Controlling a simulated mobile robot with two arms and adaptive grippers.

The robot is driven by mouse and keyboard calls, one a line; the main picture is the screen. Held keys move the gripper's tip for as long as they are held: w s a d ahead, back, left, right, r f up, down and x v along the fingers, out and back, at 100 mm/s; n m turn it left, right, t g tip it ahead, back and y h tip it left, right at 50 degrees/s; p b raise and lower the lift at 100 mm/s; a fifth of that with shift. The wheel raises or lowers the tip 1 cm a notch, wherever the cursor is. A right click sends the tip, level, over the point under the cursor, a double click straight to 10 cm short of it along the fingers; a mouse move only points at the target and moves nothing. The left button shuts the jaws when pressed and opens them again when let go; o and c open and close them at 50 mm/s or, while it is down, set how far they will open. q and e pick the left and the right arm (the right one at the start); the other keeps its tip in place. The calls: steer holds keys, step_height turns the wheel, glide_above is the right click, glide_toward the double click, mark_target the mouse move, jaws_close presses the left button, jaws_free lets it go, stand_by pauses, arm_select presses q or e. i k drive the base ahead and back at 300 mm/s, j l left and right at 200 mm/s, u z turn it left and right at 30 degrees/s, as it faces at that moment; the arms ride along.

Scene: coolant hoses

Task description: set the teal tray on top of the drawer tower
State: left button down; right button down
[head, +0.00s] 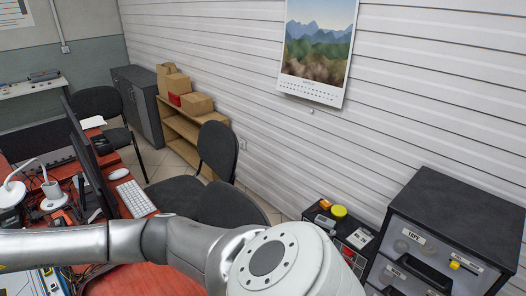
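A drawer unit with a black top (460,209) and grey drawer fronts stands at the right edge, against the white slatted wall. It looks like the drawer tower. Its top is bare, and its lower part is cut off by the frame. I see no teal tray in this view. My grey arm crosses the bottom of the view from the left and hides part of the floor and desk. Neither of my grippers shows.
A low dark unit (345,229) with a yellow round item (338,211) on it stands left of the drawer unit. A red desk (107,281) with a keyboard (136,198) is at left. Dark chairs (218,152) and a wooden shelf (183,133) with boxes stand beyond.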

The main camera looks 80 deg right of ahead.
mark_target(459, 210)
steer(key=z, duration=2.55)
steer(key=i+l+z, duration=0.15)
steer(key=l, duration=0.2)
steer(key=i+l+z, duration=0.2)
steer(key=l, duration=0.2)
steer(key=i+l, duration=0.15)
steer(key=l, duration=0.25)
steer(key=i+l, duration=0.15)
steer(key=l, duration=0.25)
steer(key=i+l, duration=0.15)
steer(key=l, duration=0.25)
steer(key=i+l, duration=0.1)
steer(key=l, duration=0.3)
